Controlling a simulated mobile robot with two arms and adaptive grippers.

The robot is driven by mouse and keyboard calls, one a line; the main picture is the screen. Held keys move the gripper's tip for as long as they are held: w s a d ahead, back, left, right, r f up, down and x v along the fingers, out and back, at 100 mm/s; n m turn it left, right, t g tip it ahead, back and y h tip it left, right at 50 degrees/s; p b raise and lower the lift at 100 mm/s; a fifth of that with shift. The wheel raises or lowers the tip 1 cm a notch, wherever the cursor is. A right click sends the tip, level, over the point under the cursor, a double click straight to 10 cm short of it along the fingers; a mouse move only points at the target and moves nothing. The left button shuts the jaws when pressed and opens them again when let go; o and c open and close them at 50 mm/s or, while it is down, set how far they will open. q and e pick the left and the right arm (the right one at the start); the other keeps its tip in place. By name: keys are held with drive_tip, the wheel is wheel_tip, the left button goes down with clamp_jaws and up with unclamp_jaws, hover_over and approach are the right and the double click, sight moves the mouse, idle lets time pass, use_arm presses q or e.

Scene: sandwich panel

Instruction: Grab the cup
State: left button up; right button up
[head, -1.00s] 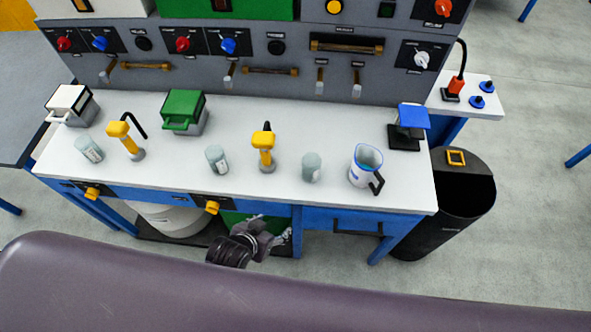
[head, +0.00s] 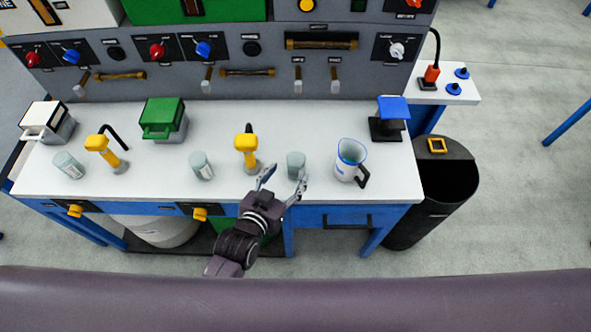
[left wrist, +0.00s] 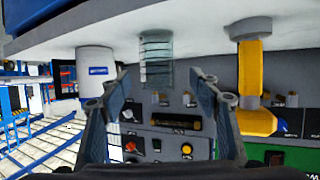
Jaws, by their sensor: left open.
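A small pale translucent cup (head: 296,164) stands upright near the front of the white benchtop, left of a white and blue jug (head: 349,160). Two similar cups stand farther left, one in the middle (head: 201,166) and one at the left end (head: 68,165). My left gripper (head: 285,181) is open at the bench's front edge, its fingers pointing at the right-hand cup. The left wrist view is upside down; the cup (left wrist: 156,60) shows in the gap between the open fingers (left wrist: 160,85), apparently beyond the tips. My right gripper is not in view.
A yellow tap (head: 246,143) stands just left of the cup. Another yellow tap (head: 106,152), a green-lidded box (head: 162,118), a white-lidded box (head: 47,121) and a blue-topped device (head: 392,108) stand on the bench. A control panel rises behind. A black bin (head: 447,190) stands right.

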sight(292, 171)
use_arm(q)
drive_tip(key=shift+p+x, duration=0.45)
drive_tip(key=shift+x, duration=2.7)
drive_tip(key=shift+s+d+f, duration=0.1)
drive_tip(key=shift+s, duration=0.05)
drive_tip(key=c, duration=1.3)
